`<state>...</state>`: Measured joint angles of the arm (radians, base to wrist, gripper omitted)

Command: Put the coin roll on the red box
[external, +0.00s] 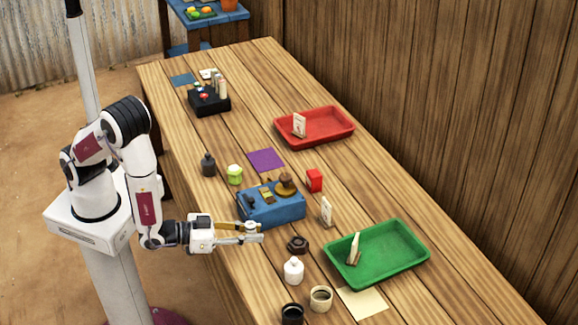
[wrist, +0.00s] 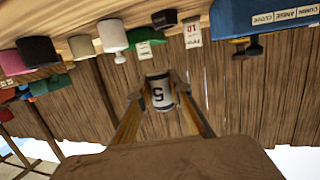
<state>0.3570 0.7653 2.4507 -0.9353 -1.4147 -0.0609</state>
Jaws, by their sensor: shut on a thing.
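My gripper (external: 250,233) is over the near edge of the table, in front of the blue box, with its fingers pointing right. In the wrist view my gripper (wrist: 158,98) is shut on the coin roll (wrist: 158,94), a short pale cylinder with a dark end and a "5" on its side. The roll is hard to make out in the external view. The red box (external: 314,181) is small and stands upright on the table beyond the blue box, up and to the right of my gripper. I cannot pick it out surely in the wrist view.
The blue box (external: 272,206), with brass pieces on it, stands between my gripper and the red box. A dark nut-shaped thing (external: 298,244), a white bottle (external: 293,270) and a green tray (external: 376,253) are to the right. A red tray (external: 315,127) lies farther back.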

